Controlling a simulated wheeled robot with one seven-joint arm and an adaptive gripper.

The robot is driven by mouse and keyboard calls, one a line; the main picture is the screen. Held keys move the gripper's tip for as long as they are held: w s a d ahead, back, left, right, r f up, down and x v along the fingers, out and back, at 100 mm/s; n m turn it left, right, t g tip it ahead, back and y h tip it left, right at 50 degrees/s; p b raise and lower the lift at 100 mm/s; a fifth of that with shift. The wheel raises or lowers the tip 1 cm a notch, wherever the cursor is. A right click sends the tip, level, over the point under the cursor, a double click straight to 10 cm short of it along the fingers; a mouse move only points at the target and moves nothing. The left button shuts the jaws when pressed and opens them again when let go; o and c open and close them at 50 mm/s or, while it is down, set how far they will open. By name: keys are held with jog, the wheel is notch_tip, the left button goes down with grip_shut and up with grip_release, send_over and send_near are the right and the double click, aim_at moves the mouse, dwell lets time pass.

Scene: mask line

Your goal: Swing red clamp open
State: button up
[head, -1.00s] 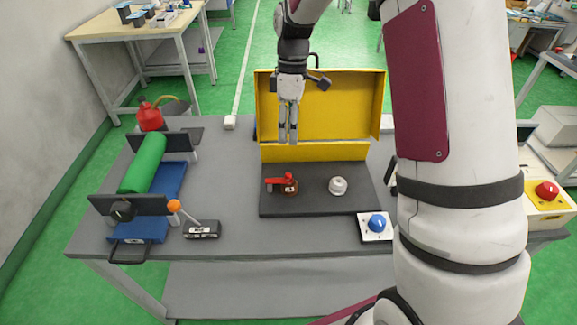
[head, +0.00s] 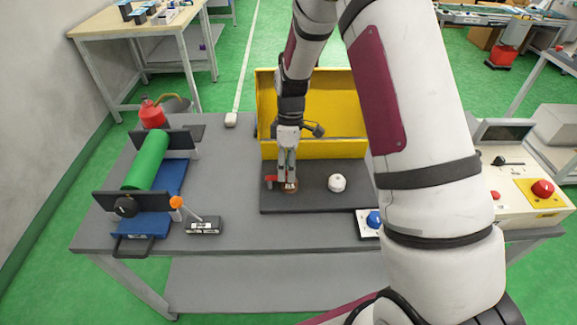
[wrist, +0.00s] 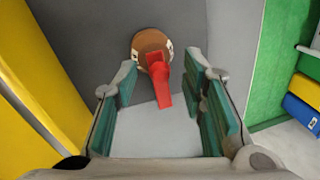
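The red clamp (wrist: 160,82) is a red lever on a round brown base (wrist: 151,46). In the wrist view it lies between my two finger pads, which stand apart on either side of it, with no contact visible. In the head view the clamp's red end (head: 270,179) shows just left of my gripper (head: 287,182), which points down over the clamp and hides most of it. The clamp sits on a dark plate (head: 315,204) in front of a yellow guard (head: 340,150). My gripper is open.
A white round knob (head: 337,183) stands on the plate to the right. A blue button box (head: 371,221) is near the front. A black box with an orange-tipped lever (head: 203,226) and a green roller (head: 146,160) are to the left. The yellow guard rises close behind my gripper.

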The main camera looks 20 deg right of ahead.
grip_shut()
